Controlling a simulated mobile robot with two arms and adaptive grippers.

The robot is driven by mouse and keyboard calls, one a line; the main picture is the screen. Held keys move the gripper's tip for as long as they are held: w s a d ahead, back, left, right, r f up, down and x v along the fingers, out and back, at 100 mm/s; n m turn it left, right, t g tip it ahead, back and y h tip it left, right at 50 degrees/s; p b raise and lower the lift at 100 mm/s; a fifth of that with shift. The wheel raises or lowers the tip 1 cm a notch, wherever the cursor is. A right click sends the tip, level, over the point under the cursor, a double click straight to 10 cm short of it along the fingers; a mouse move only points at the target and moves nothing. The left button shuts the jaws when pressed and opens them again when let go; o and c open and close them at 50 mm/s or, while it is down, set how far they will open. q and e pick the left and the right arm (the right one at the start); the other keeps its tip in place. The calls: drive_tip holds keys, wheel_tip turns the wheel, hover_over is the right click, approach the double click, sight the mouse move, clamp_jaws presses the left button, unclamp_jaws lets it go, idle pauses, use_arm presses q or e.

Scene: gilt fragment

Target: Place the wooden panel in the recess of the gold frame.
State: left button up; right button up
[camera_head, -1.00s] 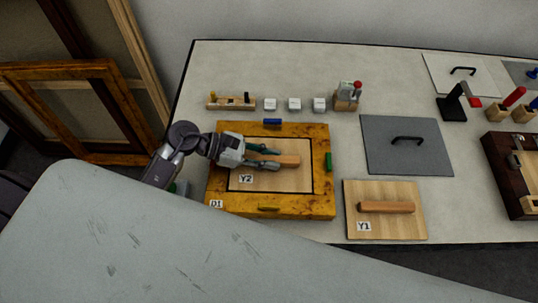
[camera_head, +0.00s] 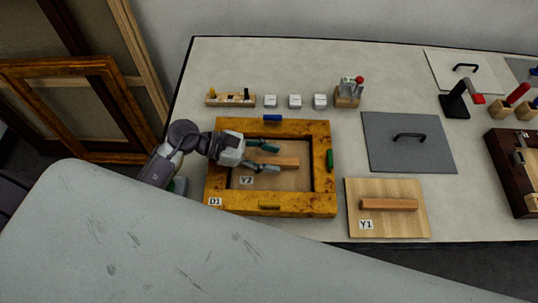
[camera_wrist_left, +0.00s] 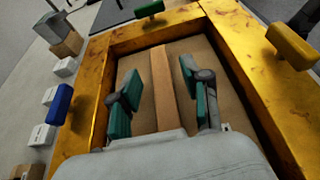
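The wooden panel Y2 (camera_head: 297,182) lies inside the recess of the gold frame D1 (camera_head: 323,195), with its surface below the frame's rim. Its wooden bar handle (camera_head: 289,162) points up. It also shows in the left wrist view, panel (camera_wrist_left: 202,52) and handle (camera_wrist_left: 162,90), with dark gaps along the recess walls. My left gripper (camera_head: 271,157) is over the panel. Its teal-padded fingers (camera_wrist_left: 158,88) stand open on either side of the handle, with space on both sides. My right gripper is in no view.
A second wooden panel Y1 (camera_head: 385,225) lies right of the frame. A grey panel with a black handle (camera_head: 385,155) is behind it. Several small white blocks and a wooden peg rack (camera_head: 230,100) stand behind the frame. Colored clips (camera_head: 272,118) sit around the frame's edges.

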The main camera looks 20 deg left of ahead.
use_arm(q)
wheel_tip(320, 180, up, 2)
drive_tip(key=shift+p, duration=1.1)
drive_tip(key=shift+s+a+f+b, duration=0.15)
drive_tip(key=shift+a+f+b, duration=0.05)
drive_tip(key=shift+a+b, duration=0.25)
drive_tip(key=shift+s+a+f+b, duration=0.1)
drive_tip(key=shift+a+f+b, duration=0.05)
drive_tip(key=shift+a+b, duration=0.25)
drive_tip(key=b+v, duration=0.3)
drive_tip(key=v, duration=0.5)
drive_tip(key=shift+a+r, duration=0.25)
drive_tip(key=shift+a, duration=0.1)
drive_tip(key=shift+s+a+r+b, duration=0.25)
drive_tip(key=shift+a+r+b, duration=0.1)
drive_tip(key=shift+a+r, duration=0.2)
